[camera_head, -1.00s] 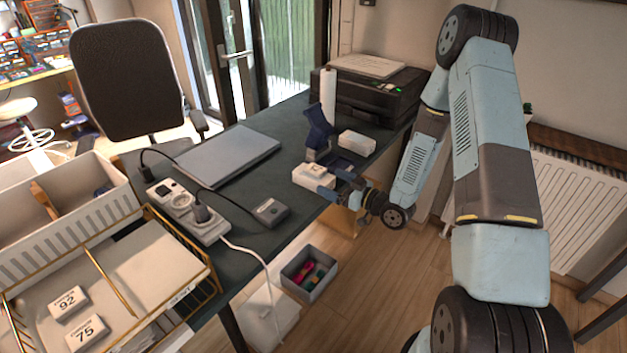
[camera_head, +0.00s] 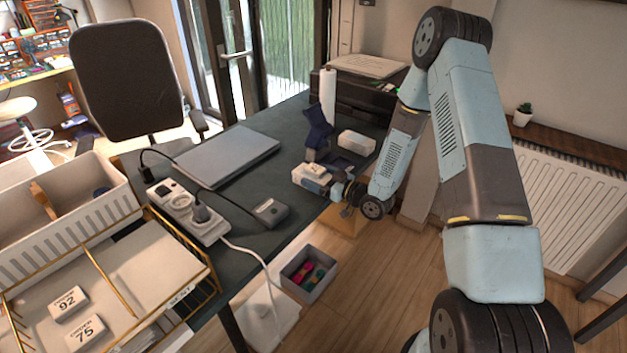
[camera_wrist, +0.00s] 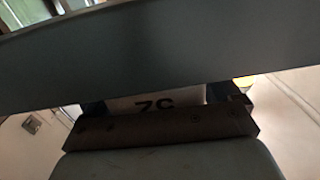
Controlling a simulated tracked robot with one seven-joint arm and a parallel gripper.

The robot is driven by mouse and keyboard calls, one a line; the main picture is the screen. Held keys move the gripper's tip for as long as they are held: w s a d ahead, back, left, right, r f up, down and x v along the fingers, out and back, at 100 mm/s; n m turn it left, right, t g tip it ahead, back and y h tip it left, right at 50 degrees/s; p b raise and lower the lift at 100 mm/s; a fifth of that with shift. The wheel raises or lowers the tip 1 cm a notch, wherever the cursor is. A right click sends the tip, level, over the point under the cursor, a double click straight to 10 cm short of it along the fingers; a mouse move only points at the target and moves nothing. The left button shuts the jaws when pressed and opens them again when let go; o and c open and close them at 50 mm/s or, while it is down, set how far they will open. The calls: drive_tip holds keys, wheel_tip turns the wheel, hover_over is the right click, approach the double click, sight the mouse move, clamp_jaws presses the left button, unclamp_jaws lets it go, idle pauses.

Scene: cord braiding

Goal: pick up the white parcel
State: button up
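A small white parcel (camera_head: 306,171) sits near the right edge of the dark desk, with my gripper (camera_head: 318,182) at its right end. A blue finger covers part of its near side. The far finger is mostly hidden, so I cannot tell whether the fingers press on it. In the wrist view, a white face with dark upside-down marks (camera_wrist: 155,104) shows between the dark finger parts. A second white block (camera_head: 356,142) lies just behind, apart from my gripper.
A blue stand (camera_head: 318,128) and a black printer (camera_head: 350,100) are behind the parcel. A grey bin (camera_head: 309,273) stands on the floor below.

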drive_tip(key=c, duration=0.9)
drive_tip(key=shift+r, duration=0.15)
